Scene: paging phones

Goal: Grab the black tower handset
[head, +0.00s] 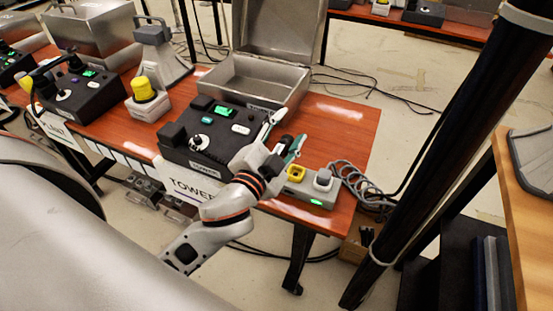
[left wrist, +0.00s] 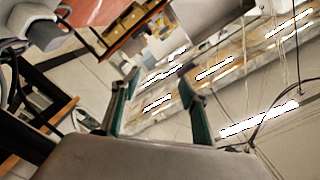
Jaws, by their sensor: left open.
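The black tower phone (head: 213,140) sits on the red-brown table behind a white sign reading TOWER (head: 187,184). It has a green screen and a white button. Black raised ends (head: 172,134) show along its left side; I cannot clearly tell the handset from its cradle there. My left gripper (head: 288,130) is open over the phone's right side, its fingers pointing up and right, away from the raised ends. In the left wrist view the open fingers (left wrist: 160,76) have nothing between them, and no handset shows. My right gripper is out of view.
A grey box with a yellow and a grey button (head: 310,186) sits right of the phone. An open metal case (head: 258,82) stands behind it. Another black phone (head: 80,92) and a yellow-topped device (head: 145,92) are left. A dark pole (head: 440,130) rises at right.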

